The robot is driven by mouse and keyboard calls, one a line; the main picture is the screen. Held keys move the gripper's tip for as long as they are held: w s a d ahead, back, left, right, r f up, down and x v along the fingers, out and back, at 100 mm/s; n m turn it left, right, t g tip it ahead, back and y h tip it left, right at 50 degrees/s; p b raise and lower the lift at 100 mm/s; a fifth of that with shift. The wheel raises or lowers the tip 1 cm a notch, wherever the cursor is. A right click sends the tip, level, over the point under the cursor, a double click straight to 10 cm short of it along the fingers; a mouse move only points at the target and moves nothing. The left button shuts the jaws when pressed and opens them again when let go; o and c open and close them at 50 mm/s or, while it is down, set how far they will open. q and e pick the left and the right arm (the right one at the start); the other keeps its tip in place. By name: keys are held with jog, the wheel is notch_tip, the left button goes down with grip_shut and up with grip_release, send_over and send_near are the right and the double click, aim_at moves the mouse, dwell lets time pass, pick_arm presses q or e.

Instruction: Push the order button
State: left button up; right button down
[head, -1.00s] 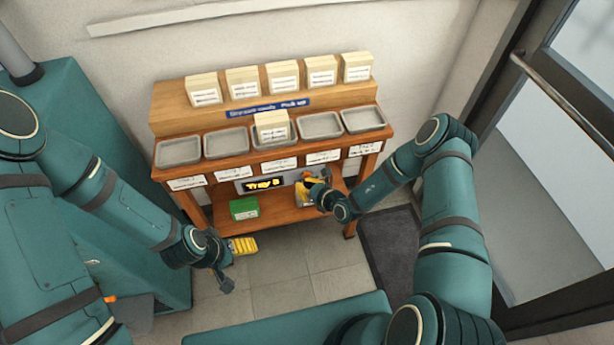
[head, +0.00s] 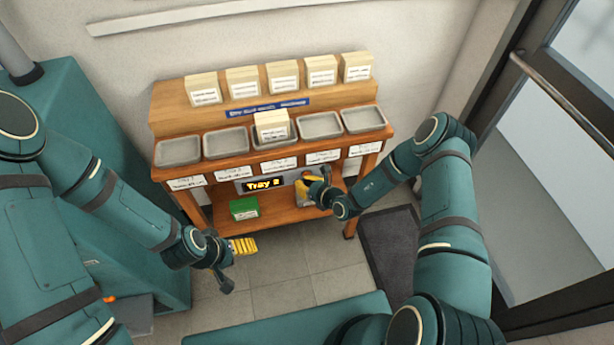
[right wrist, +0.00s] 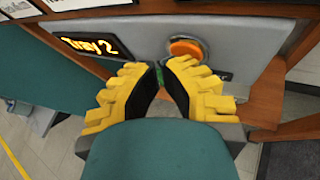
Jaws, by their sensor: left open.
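The order button is an orange dome (right wrist: 187,47) in a metal ring on a grey panel (right wrist: 140,32), seen in the right wrist view. A lit display reading "Tray 2" (right wrist: 90,47) sits on the panel left of it; it also shows in the head view (head: 264,184). My right gripper (right wrist: 161,68) has its yellow-backed fingers brought together at the tips, just below and left of the button; contact is not clear. In the head view, the right gripper (head: 306,182) is at the panel and hides the button.
The wooden bench (head: 205,217) holds several grey trays (head: 320,125), with one cream box (head: 271,126) in the middle tray. Several boxes (head: 283,75) stand on the upper shelf. A green box (head: 244,208) lies on the lower shelf. The floor in front is clear.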

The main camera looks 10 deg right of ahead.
jog(key=shift+s, duration=0.15)
jog(key=shift+s+p, duration=0.6)
jog(key=shift+s, duration=0.15)
jog(key=shift+s, duration=0.1)
jog(key=shift+s+p, duration=1.2)
jog(key=shift+s, duration=1.2)
